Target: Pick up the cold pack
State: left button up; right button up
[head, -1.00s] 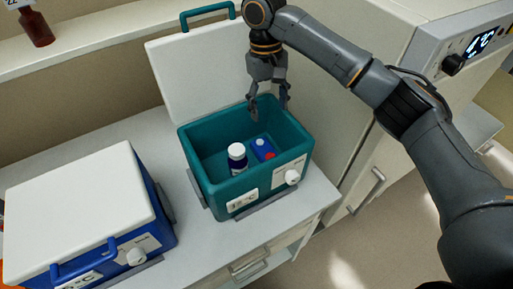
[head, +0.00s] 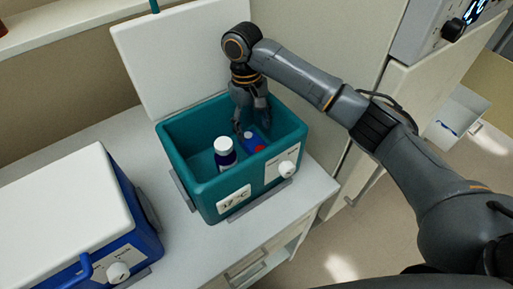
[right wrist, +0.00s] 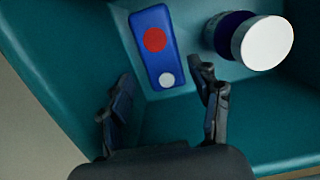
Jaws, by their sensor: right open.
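The cold pack (head: 252,141) is a small blue block with a red dot and a white dot, lying inside the open teal cooler box (head: 203,196). In the right wrist view the cold pack (right wrist: 153,48) lies on the box floor, beyond the fingertips. My right gripper (head: 250,122) reaches down into the box, above and behind the cold pack. In the right wrist view my right gripper (right wrist: 160,90) is open, with nothing between its fingers. My left gripper is not in view.
A dark blue bottle with a white cap (head: 225,153) stands in the box left of the cold pack; it also shows in the right wrist view (right wrist: 262,42). The white lid (head: 180,60) stands open behind. A closed blue cooler (head: 70,215) is at left.

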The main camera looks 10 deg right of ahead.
aim_at(256, 144)
jog(key=shift+f, duration=0.35)
jog(key=f, duration=0.1)
jog(key=s+f+p, duration=0.1)
jog(key=f, duration=0.2)
jog(key=shift+s+d+f, duration=0.2)
jog(key=shift+d+f, duration=0.05)
jog(key=shift+f, duration=0.35)
jog(key=c, duration=1.1)
jog(key=shift+o, duration=0.2)
jog(key=shift+r+p, duration=0.15)
jog(key=shift+p, duration=0.2)
